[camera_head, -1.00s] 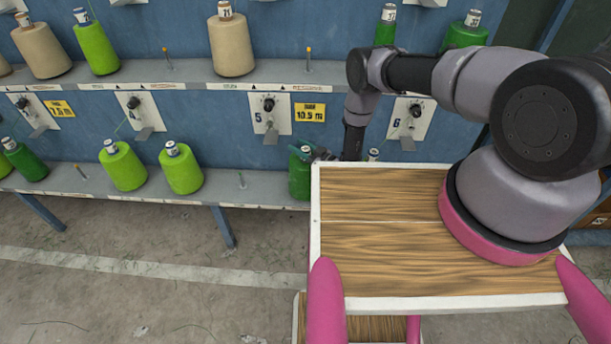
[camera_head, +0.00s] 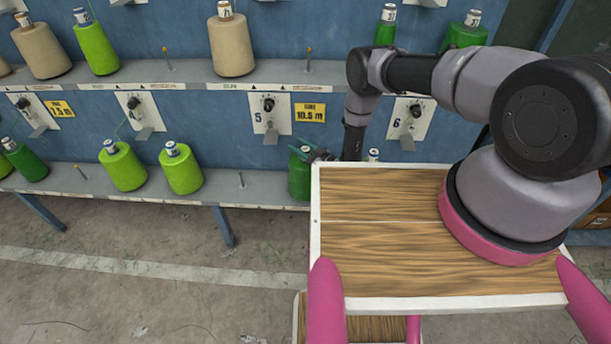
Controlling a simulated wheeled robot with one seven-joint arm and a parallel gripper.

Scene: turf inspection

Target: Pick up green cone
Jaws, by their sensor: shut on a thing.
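A dark green cone (camera_head: 298,179) stands on the lower shelf, just left of my wooden platform, which hides its right part. My gripper (camera_head: 304,153) is at the top of this cone and is shut on it. The fingers are small in this view and partly covered by my wrist. The cone looks upright and at shelf height; whether its base touches the shelf is hard to tell. Two lighter green cones, one (camera_head: 123,167) and another (camera_head: 181,169), stand further left on the same shelf. Another dark green cone (camera_head: 25,162) is at the far left.
The upper shelf (camera_head: 190,73) holds a beige cone (camera_head: 231,43), a light green cone (camera_head: 97,45) and dark green cones (camera_head: 465,33). A bare peg (camera_head: 241,181) stands left of my gripper. Tension units (camera_head: 270,112) are mounted on the blue panel above it.

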